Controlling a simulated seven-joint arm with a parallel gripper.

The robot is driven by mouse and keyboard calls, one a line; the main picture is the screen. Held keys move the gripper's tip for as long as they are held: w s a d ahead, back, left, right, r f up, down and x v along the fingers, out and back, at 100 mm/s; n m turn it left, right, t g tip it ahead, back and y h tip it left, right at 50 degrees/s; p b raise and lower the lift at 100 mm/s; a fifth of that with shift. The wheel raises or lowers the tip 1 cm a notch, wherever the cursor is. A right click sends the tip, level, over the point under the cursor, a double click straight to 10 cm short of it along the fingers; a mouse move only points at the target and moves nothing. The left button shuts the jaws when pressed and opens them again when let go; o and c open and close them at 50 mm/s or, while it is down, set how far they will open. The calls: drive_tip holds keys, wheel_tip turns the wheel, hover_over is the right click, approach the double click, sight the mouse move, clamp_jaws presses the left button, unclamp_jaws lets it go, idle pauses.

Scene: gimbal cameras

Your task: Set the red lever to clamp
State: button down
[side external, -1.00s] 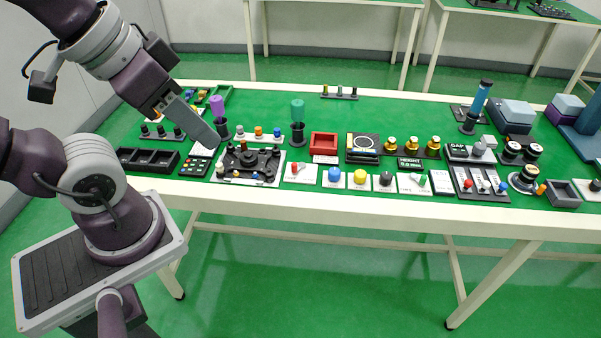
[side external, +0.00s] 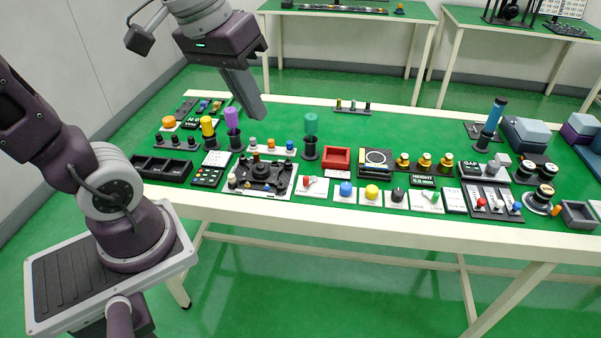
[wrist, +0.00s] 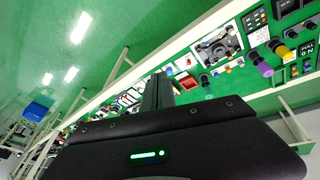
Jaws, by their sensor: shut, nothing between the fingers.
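A small lever with a red knob (side external: 307,182) sits on a white labelled plate (side external: 318,196) near the table's front edge, just below the red tray. A second red-knobbed lever (side external: 482,203) stands in a dark panel at the right, beside a white and a blue one. The lettering is too small to read, so I cannot tell which position says clamp. My gripper (side external: 256,117) is shut and empty, high above the table behind the black fixture, touching nothing. In the wrist view its dark fingers (wrist: 158,88) point towards the table, and the levers are too small to make out clearly.
The black fixture (side external: 262,174) and the red tray (side external: 336,158) lie near the first red lever. Upright purple (side external: 233,118) and teal (side external: 311,124) cylinders stand behind. Blue (side external: 346,188) and yellow (side external: 371,192) knobs are to its right. The table's back middle is mostly clear.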

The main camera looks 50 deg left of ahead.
drive_tip(key=w+a+f+n+g+h, duration=0.1)
drive_tip(key=w+a+f+n, duration=0.3)
drive_tip(key=w+a, duration=0.3)
drive_tip(key=w+a+f+n+g+h, duration=0.15)
drive_tip(key=w+a+f+n, duration=0.3)
drive_tip(key=w, duration=0.45)
drive_tip(key=w+a+f+n+g+h, duration=0.1)
drive_tip(key=w+a+f+n, duration=0.2)
drive_tip(key=a+f, duration=0.9)
wheel_tip(320, 180, down, 4)
drive_tip(key=n, duration=0.3)
drive_tip(key=shift+w+a+f, duration=0.15)
drive_tip(key=shift+a+f, duration=0.05)
drive_tip(key=shift+a, duration=0.1)
drive_tip(key=shift+d+f+n+h, duration=0.1)
drive_tip(key=shift+n+h, duration=0.15)
drive_tip(key=x, duration=0.9)
drive_tip(key=shift+d+f, duration=0.1)
drive_tip(key=shift+f, duration=0.2)
drive_tip(key=d, duration=0.2)
drive_tip(key=shift+d+f, duration=0.1)
drive_tip(key=shift+d, duration=0.95)
